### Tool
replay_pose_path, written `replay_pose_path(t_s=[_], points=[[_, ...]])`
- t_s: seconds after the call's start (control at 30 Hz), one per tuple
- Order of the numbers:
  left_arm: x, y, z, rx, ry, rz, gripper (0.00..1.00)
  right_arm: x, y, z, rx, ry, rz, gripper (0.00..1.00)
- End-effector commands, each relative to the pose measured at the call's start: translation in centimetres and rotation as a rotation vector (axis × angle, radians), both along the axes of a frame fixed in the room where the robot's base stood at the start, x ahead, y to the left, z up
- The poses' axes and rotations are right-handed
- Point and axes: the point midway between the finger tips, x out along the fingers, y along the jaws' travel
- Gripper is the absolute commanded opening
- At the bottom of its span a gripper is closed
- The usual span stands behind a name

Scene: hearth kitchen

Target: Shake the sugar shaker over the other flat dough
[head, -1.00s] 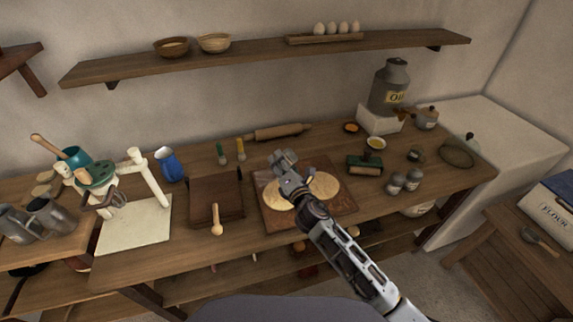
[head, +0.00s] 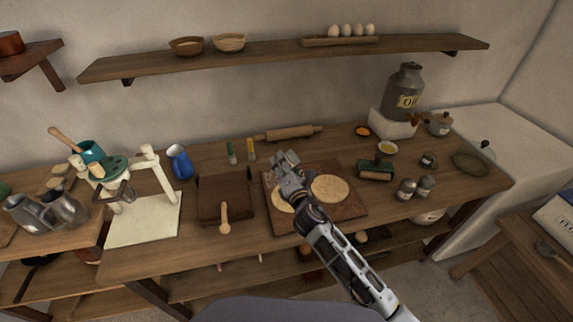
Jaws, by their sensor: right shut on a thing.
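Two flat doughs lie on a dark wooden board on the table. The right flat dough (head: 331,188) is in clear view. The left flat dough (head: 281,200) is partly hidden by my right gripper (head: 286,162) and wrist. This gripper is shut, in front of the left dough and the board's back left part in the picture. It holds the sugar shaker, which the gripper hides almost entirely, so its tilt cannot be told. My left gripper is not in view.
Two small grey shakers (head: 406,189) stand right of the board (head: 345,212). A brown box (head: 220,190) with a wooden spoon is left, and a rolling pin (head: 290,133) lies behind.

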Motion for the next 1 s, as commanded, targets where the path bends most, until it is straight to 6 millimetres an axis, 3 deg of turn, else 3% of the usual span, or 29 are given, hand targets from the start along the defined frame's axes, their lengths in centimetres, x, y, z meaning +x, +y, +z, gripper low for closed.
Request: replay_pose_path(t_s=[1.0], points=[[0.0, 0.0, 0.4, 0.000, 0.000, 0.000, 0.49, 0.7, -1.3, 0.1, -0.001, -0.001, -0.002, 0.21]])
